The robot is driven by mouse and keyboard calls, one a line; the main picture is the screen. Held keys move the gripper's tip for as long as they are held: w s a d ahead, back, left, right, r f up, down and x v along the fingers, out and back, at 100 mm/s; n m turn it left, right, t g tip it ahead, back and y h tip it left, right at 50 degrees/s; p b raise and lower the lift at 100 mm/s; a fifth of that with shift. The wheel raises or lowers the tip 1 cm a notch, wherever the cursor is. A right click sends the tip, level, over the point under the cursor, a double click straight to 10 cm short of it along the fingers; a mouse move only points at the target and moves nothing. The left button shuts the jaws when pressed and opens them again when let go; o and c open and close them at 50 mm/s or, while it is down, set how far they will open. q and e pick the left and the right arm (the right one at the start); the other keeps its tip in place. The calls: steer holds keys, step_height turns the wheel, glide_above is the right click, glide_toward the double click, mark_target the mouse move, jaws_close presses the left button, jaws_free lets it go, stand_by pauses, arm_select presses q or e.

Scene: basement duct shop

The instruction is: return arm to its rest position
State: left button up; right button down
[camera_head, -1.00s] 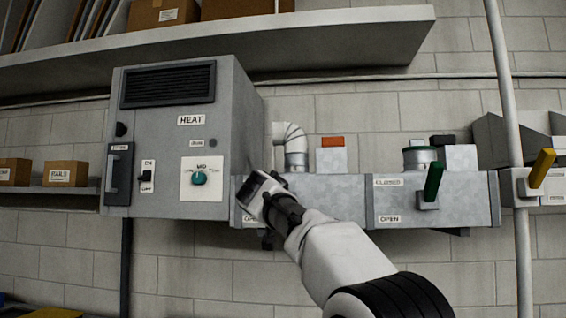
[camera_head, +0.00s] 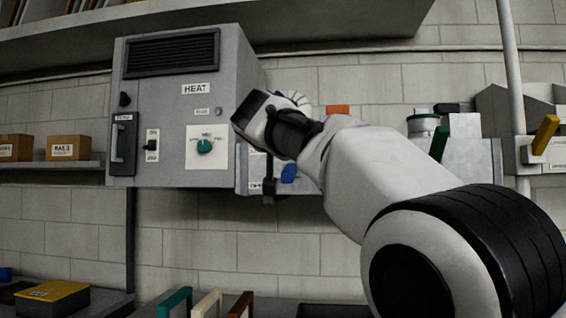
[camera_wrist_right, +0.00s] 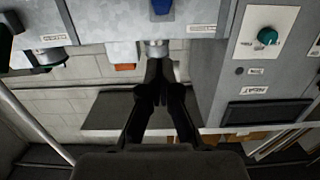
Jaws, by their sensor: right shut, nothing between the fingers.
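My right arm comes in from the lower right in the head view and reaches up across the duct. Its wrist (camera_head: 283,130) is in front of the duct, just right of the grey heater box (camera_head: 172,105). In the wrist view my right gripper (camera_wrist_right: 159,64) has its black fingers together and empty. They point towards the duct's round pipe (camera_wrist_right: 155,49); I cannot tell how far off it is. In the head view the fingertips are not clear, and the arm hides much of the duct. My left gripper is not in view.
A blue handle (camera_head: 289,173) shows just below my wrist; a green handle (camera_head: 439,143) and a yellow handle (camera_head: 545,134) are further right. A white pipe (camera_head: 513,80) stands at right. A shelf (camera_head: 330,28) overhangs above. Below are a yellow-topped box (camera_head: 52,297) and coloured frames (camera_head: 207,304).

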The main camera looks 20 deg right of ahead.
steer(key=shift+s+a+r, duration=0.1)
steer(key=shift+s+a, duration=0.2)
steer(key=shift+a, duration=0.2)
steer(key=shift+d, duration=0.15)
